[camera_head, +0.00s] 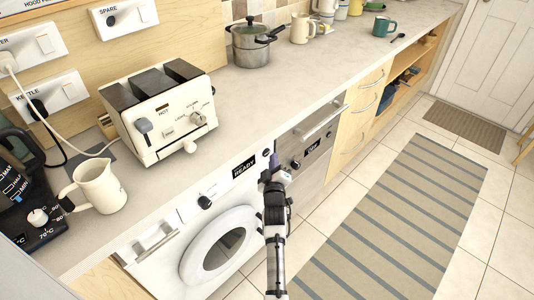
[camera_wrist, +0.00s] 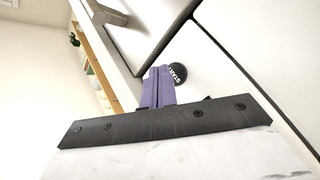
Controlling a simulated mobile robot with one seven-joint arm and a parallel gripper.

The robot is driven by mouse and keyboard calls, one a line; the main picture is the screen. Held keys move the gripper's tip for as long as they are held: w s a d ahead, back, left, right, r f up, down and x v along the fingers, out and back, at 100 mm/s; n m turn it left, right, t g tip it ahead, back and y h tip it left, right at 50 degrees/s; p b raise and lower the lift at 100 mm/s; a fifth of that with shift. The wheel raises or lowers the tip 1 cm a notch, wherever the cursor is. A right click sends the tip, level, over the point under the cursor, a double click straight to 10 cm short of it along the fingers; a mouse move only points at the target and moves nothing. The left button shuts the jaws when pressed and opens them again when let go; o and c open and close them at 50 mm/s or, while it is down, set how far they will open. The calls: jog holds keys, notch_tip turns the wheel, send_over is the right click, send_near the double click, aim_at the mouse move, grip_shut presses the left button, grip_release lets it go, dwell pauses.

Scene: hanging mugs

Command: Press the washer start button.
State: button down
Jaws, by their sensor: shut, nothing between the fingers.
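The white washer (camera_head: 166,268) stands under the counter, with its round door and a panel whose display (camera_head: 244,167) reads "READY". The black round start button (camera_wrist: 179,72), marked "START", shows in the wrist view just right of my fingertips and partly covered by them. My gripper (camera_wrist: 158,76) has purple fingers, shut with nothing between them. In the head view my gripper (camera_head: 274,161) is in front of the panel's right end, near the button. I cannot tell whether the fingertips touch the button or the panel.
An oven (camera_head: 308,150) with a bar handle adjoins the washer on the right. The counter (camera_head: 250,105) above holds a toaster (camera_head: 162,108), a cream jug (camera_head: 100,186) and a pot (camera_head: 251,45). A striped rug (camera_head: 395,220) lies on the open floor.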

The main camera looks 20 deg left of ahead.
jog(key=shift+w+a+f+b, duration=0.1)
jog(key=shift+a+b, duration=0.2)
jog(key=shift+b, duration=0.55)
jog(key=shift+w+a+b, duration=0.15)
jog(key=shift+a+b, duration=0.3)
jog(key=shift+b, duration=0.3)
dwell(0.7)
jog(key=shift+d+r+p, duration=0.2)
jog(key=shift+p, duration=0.35)
jog(key=shift+s+d+f+p, duration=0.1)
jog(key=shift+s+d+p, duration=0.2)
jog(key=shift+d+p, duration=0.4)
jog(key=shift+a, duration=0.1)
jog(key=d+b, duration=0.1)
jog(key=s+d+b, duration=0.1)
jog(key=d+b, duration=0.2)
jog(key=b, duration=0.1)
jog(key=shift+s+d, duration=0.3)
